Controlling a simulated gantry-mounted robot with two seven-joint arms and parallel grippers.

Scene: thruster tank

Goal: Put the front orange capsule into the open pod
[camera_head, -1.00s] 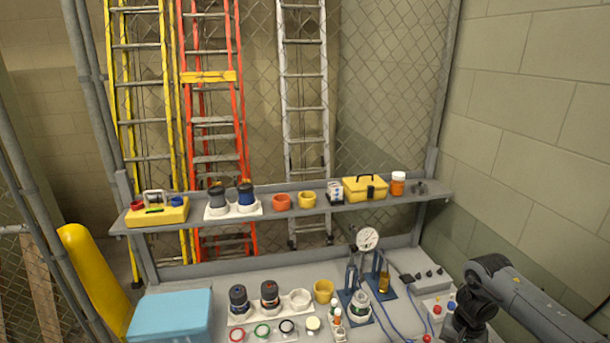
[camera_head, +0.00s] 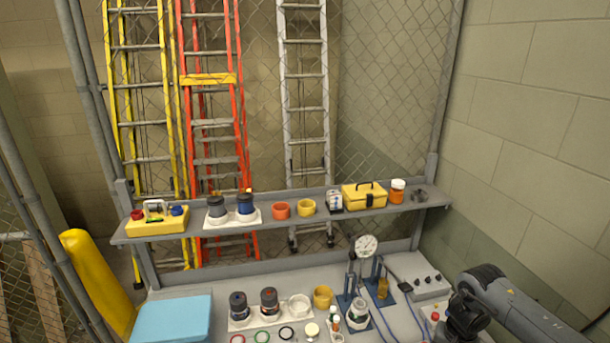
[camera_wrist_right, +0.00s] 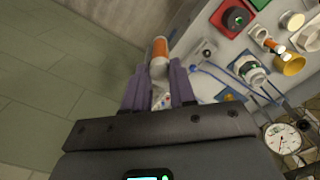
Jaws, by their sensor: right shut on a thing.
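My right gripper (camera_wrist_right: 158,88) is shut on an orange-and-white capsule (camera_wrist_right: 160,52) in the right wrist view. The capsule's orange end points away from the gripper; its white end lies between the purple fingertips. Another orange-and-white capsule (camera_wrist_right: 273,45) stands in a small white rack on the bench, also seen in the head view (camera_head: 336,321). A white, open-looking round container (camera_head: 299,305) sits at the right end of the white tray, beside two dark-capped pods; I cannot tell for sure that it is the open pod. My right fingertips are hidden in the head view. My left gripper is out of view.
A gauge stand (camera_head: 365,246) with blue tubing rises between the rack and my right arm. A yellow cup (camera_head: 322,296) stands beside it. A grey control box (camera_head: 421,274) is at the right, a blue box (camera_head: 172,318) at the left. A loaded shelf (camera_head: 330,211) runs behind.

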